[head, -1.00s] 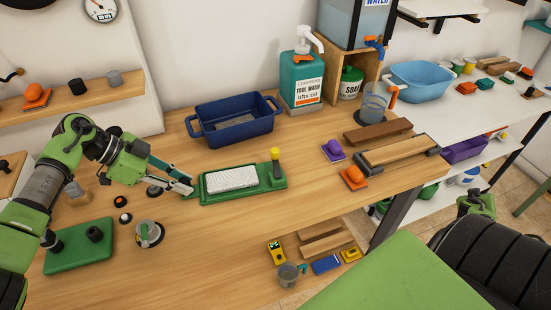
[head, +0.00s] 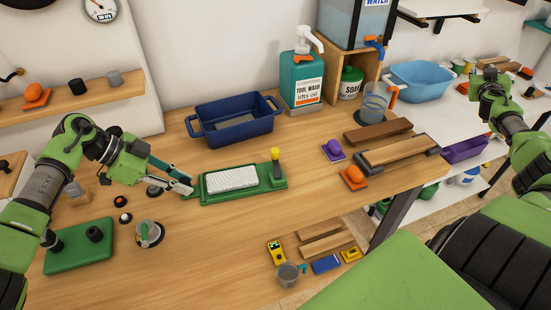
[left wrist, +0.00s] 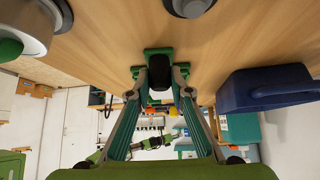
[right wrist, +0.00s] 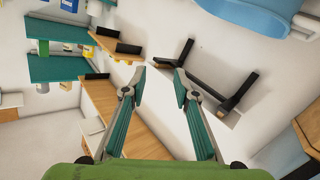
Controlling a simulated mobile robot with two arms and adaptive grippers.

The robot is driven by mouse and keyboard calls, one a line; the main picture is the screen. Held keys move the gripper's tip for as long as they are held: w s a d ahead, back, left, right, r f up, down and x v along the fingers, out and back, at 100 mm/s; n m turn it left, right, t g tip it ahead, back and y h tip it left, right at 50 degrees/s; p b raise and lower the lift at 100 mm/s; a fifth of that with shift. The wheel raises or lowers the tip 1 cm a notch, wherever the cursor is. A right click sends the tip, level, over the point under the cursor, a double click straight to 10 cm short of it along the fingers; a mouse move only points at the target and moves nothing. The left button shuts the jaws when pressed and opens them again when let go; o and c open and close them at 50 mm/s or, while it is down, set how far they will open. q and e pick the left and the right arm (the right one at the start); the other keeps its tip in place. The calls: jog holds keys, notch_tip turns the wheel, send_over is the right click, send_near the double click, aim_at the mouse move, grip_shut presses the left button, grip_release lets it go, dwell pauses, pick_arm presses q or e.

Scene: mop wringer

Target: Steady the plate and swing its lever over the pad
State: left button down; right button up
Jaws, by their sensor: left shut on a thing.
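The green plate (head: 215,197) lies on the wooden bench with a white ribbed pad (head: 231,179) on it. Its lever (head: 277,167), dark with a yellow knob on top, stands upright at the plate's right end. My left gripper (head: 190,188) is shut on the plate's left end. In the left wrist view my left gripper (left wrist: 160,75) has its fingers on either side of a dark grip on the green plate (left wrist: 158,51). My right gripper (head: 491,78) is raised at the right, away from the plate. In the right wrist view it is open and empty (right wrist: 161,80).
A blue tub (head: 234,131) stands behind the plate. A purple sponge (head: 333,150), an orange knob block (head: 353,176) and wooden boards (head: 400,148) lie to the right. A grey round fixture (head: 149,234) is at front left. The bench right in front of the plate is clear.

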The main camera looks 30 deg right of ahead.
jog(key=w+a+r+n+t+y, duration=0.3)
jog(key=w+a+r+n+y, duration=0.1)
jog(key=w+a, duration=0.3)
jog(key=w+a+r+n+t+y, duration=0.3)
jog(key=w+a+r+n+y, duration=0.1)
jog(key=a, duration=0.4)
jog(key=w+a+r+n+t+y, duration=0.3)
jog(key=w+a+r+n+y, duration=0.1)
jog(key=w+a, duration=0.3)
jog(key=shift+w+a+r+n+t+y, duration=0.15)
jog(key=shift+w+a+n+t+y, duration=0.1)
jog(key=shift+w+n, duration=0.3)
jog(key=shift+w+a+r+n+t+y, duration=0.15)
jog(key=shift+w+n+y, duration=0.15)
jog(key=shift+w, duration=0.45)
jog(key=n+g+y, duration=0.2)
jog(key=n+g, duration=1.6)
jog(key=n, duration=1.6)
send_over(275, 150)
jog(key=shift+m, duration=0.25)
notch_tip(275, 150, down, 16)
jog(key=shift+f, duration=3.6)
